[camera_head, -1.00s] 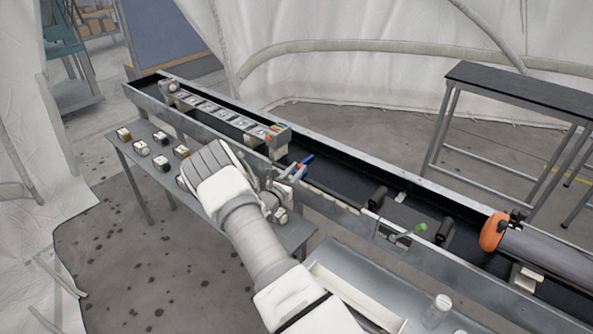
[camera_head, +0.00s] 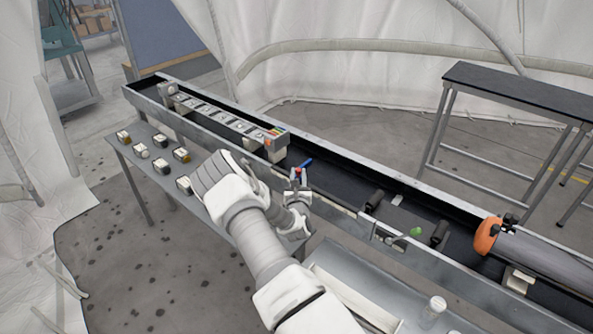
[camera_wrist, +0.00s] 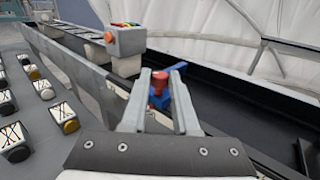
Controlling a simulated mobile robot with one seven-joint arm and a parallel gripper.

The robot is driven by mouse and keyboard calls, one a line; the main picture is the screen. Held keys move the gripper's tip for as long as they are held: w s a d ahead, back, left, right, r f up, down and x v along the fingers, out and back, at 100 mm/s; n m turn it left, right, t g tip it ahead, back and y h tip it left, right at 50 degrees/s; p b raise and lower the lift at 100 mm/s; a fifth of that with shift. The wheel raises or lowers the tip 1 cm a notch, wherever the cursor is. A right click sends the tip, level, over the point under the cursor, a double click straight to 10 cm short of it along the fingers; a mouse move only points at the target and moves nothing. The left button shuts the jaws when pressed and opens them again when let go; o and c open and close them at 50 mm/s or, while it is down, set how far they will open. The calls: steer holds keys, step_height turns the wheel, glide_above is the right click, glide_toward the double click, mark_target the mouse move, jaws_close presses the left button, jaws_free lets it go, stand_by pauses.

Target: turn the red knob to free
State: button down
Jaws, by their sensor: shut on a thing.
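The red knob (camera_wrist: 158,82) shows between my fingertips in the wrist view. It sits on a blue part (camera_wrist: 161,101), and another piece of blue shows behind the right finger. In the head view only a small red spot of the knob (camera_head: 298,169) shows at my fingertips, next to the blue part (camera_head: 306,163). My gripper (camera_head: 299,177) is shut on the knob; it also shows in the wrist view (camera_wrist: 160,80). The fingers stand on either side of the knob. Any marking for its position is not readable.
A long grey trough (camera_head: 350,208) with a black bed runs under the knob. A grey box with coloured strips and an orange button (camera_head: 270,137) stands close by to the left. Several small blocks lie on the side table (camera_head: 135,170).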

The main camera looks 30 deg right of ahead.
steer(key=n+y+p, duration=0.1)
steer(key=n+t+y+p, duration=0.1)
steer(key=p, duration=0.1)
steer(key=t+y+p, duration=0.1)
steer(key=y, duration=0.1)
steer(key=shift+s+d+r+n, duration=0.2)
steer(key=shift+d+n, duration=0.1)
steer(key=shift+n, duration=0.1)
steer(key=n+y+p, duration=0.2)
steer(key=y+p, duration=0.1)
steer(key=shift+d+f+t, duration=0.15)
steer(key=shift+t, duration=0.25)
steer(key=shift+n+y+p, duration=0.3)
steer(key=shift+y+p, duration=0.15)
steer(key=shift+y, duration=0.05)
steer(key=c, duration=0.7)
jaws_free()
steer(key=s, duration=0.5)
steer(key=s+a+b, duration=0.1)
steer(key=s, duration=1.1)
steer(key=shift+s+a, duration=0.15)
steer(key=shift+a, duration=0.25)
